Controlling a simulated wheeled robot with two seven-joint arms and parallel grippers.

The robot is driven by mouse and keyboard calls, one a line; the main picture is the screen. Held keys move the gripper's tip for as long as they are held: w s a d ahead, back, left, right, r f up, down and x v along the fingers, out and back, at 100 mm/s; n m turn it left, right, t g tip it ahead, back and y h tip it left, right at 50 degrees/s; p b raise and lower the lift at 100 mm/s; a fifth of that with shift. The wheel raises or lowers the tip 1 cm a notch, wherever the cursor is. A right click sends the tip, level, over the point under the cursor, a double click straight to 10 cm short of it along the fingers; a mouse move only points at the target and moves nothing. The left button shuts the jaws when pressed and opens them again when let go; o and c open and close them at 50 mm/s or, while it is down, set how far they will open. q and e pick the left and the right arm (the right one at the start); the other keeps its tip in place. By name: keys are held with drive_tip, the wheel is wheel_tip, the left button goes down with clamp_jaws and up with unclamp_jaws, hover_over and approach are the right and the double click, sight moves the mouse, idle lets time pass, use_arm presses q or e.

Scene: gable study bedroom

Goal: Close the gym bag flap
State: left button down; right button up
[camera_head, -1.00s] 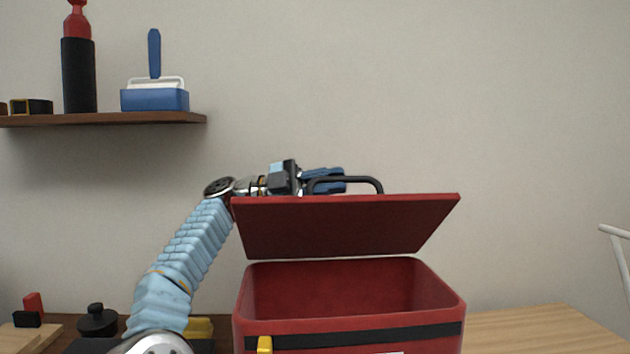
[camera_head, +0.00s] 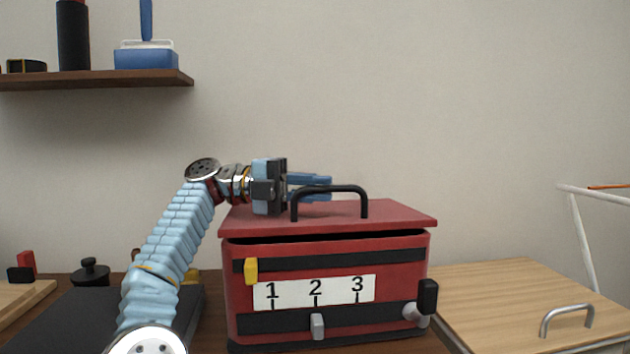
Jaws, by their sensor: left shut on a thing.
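The gym bag (camera_head: 395,260) is a red box-like bag with black bands and a white strip marked 1, 2, 3 on its front. Its red flap (camera_head: 395,213) lies nearly flat over the top, with a thin dark gap under its front edge. A black handle (camera_head: 345,188) stands on the flap. My left gripper (camera_head: 318,187) reaches in from the left above the flap, its blue fingers shut on the handle. The handle partly hides the fingers. My right gripper is not in view.
A wooden surface (camera_head: 500,290) with a metal handle (camera_head: 567,316) is at the right. A black pot-like object (camera_head: 91,272) stands at the left. A shelf (camera_head: 110,80) with a blue-and-white item (camera_head: 146,57) hangs at upper left.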

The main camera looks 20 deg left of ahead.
sight(241, 216)
use_arm(q)
drive_tip(key=shift+s+d+f+m, duration=0.1)
drive_tip(key=shift+s+f+m, duration=0.15)
drive_tip(key=shift+f, duration=0.35)
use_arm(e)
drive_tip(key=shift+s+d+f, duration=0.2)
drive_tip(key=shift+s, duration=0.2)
use_arm(q)
drive_tip(key=c, duration=1.1)
unclamp_jaws()
drive_tip(key=shift+c, duration=0.2)
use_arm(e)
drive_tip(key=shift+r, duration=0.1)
